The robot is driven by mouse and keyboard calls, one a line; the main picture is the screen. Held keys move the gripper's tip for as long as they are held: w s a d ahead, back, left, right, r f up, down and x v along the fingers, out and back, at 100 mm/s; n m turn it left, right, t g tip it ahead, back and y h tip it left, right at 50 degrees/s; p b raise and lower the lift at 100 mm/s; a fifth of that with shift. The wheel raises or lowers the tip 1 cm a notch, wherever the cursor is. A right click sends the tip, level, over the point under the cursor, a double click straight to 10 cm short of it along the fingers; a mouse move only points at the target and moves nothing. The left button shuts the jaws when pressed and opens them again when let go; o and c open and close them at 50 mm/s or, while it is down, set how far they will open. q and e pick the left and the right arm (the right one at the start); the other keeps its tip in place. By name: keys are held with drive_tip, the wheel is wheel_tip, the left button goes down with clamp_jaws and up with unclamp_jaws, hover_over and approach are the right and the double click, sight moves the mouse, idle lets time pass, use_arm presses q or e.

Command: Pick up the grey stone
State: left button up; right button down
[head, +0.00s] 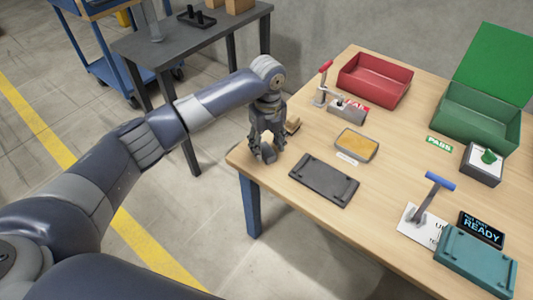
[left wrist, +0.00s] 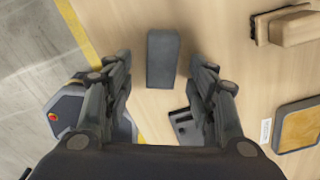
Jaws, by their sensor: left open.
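The grey stone (left wrist: 162,58) is a dark grey oblong block lying on the wooden table near its left edge. In the left wrist view it lies ahead of and between the two fingers, with a gap on each side. In the head view the stone (head: 268,154) shows just below the fingers, partly hidden by them. My left gripper (head: 266,145) points down over the table corner, open and empty; it also shows in the left wrist view (left wrist: 163,75). My right gripper is in neither view.
A wooden block (head: 292,125) lies just right of the gripper. A dark tray (head: 323,194), a yellow-topped box (head: 356,145), a red bin (head: 373,88) and a green box (head: 477,116) stand farther right. The table edge (head: 238,167) is close on the left.

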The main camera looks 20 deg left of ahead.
sight(268, 151)
use_arm(q)
drive_tip(key=shift+f, duration=1.5)
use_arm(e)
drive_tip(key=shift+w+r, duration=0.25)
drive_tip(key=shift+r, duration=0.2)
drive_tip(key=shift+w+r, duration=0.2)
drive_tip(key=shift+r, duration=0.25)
use_arm(q)
drive_tip(key=shift+c, duration=0.6)
clamp_jaws()
drive_tip(key=shift+w+r, duration=0.1)
drive_tip(key=shift+r, duration=0.05)
